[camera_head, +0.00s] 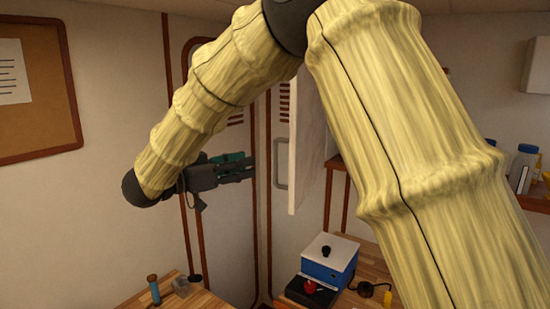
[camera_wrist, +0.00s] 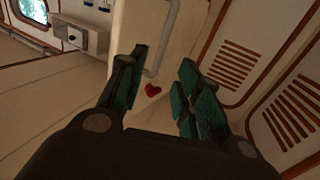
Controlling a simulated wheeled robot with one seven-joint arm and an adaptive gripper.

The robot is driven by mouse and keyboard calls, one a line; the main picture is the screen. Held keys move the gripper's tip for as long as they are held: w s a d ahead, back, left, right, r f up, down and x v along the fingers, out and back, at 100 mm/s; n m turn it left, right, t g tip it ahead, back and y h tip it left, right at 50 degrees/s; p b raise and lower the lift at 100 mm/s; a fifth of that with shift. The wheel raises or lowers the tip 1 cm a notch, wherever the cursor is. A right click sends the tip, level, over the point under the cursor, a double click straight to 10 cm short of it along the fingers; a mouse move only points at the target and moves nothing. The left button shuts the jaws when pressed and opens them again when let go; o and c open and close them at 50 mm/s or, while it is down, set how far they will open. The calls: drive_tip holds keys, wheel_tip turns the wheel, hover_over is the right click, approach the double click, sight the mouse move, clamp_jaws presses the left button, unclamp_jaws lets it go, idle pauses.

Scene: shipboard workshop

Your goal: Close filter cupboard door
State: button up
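The filter cupboard door (camera_head: 306,140) is a white panel that stands swung open, seen nearly edge-on in the head view. A grey bar handle (camera_head: 283,164) stands out from its left face. My gripper (camera_head: 245,167) is to the left of the handle, pointing at it, with a visible gap in the head view. In the wrist view my gripper (camera_wrist: 163,82) has its green-padded fingers spread and empty. The pale door (camera_wrist: 140,28) and the handle (camera_wrist: 166,42) show beyond them, the handle's lower end between the fingertips. My arm hides part of the cupboard.
A wooden bench below holds a blue-and-white box (camera_head: 330,262) and a red knob (camera_head: 310,286) on a dark base. A shelf with bottles (camera_head: 524,168) is at right. Red-trimmed wall panels and a cork board (camera_head: 45,95) are at left.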

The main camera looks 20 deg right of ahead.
drive_tip(key=p, duration=0.4)
hover_over(276, 182)
drive_tip(key=shift+w, duration=0.35)
clamp_jaws()
